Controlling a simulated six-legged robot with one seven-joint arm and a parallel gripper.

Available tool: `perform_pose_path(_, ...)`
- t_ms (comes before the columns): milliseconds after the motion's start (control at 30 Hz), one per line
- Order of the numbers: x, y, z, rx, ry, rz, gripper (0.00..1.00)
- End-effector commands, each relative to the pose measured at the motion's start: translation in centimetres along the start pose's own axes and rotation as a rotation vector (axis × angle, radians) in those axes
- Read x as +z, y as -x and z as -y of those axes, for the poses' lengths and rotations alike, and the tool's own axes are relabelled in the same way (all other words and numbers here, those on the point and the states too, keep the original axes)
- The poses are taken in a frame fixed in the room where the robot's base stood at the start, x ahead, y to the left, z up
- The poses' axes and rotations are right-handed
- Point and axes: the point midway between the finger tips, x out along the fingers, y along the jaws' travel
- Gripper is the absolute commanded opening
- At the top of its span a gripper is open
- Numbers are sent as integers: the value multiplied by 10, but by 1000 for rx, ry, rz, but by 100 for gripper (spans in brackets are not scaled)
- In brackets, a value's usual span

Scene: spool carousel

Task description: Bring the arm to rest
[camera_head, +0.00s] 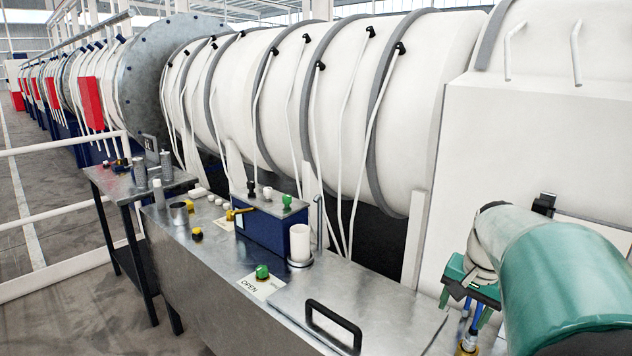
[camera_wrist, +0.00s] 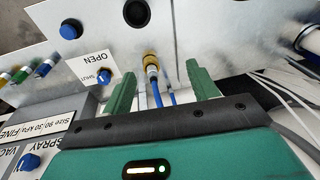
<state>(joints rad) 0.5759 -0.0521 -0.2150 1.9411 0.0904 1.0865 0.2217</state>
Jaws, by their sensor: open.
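My gripper (camera_head: 464,306) is at the lower right of the head view, at the end of my green and white arm, low over the right end of the metal bench. In the wrist view its two green fingers (camera_wrist: 160,88) stand apart, with a clear gap and nothing clamped between them. A blue hose with a brass fitting (camera_wrist: 151,66) shows in that gap, beyond the fingers. The brass fitting also shows below my gripper in the head view (camera_head: 467,346). I cannot tell whether the fingers touch the hose.
The metal bench (camera_head: 225,270) holds a white cylinder (camera_head: 299,243), a blue box (camera_head: 272,228), a green knob (camera_head: 262,271) and a black handle (camera_head: 333,326). A large white vessel (camera_head: 405,110) stands behind. The wrist view shows a blue knob (camera_wrist: 103,77) beside an OPEN label.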

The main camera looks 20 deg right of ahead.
Motion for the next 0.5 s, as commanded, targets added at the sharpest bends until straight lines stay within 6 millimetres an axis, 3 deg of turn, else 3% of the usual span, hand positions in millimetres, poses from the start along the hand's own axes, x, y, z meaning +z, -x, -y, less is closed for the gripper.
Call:
perform_pose_path(33, 24, 8, 23, -22, 87, -16, 59)
perform_pose_path(200, 101, 23, 74, -80, 356, -70, 59)
perform_pose_path(333, 162, 30, 97, -121, 560, -115, 59)
perform_pose_path(500, 237, 32, 108, -172, 817, -185, 59)
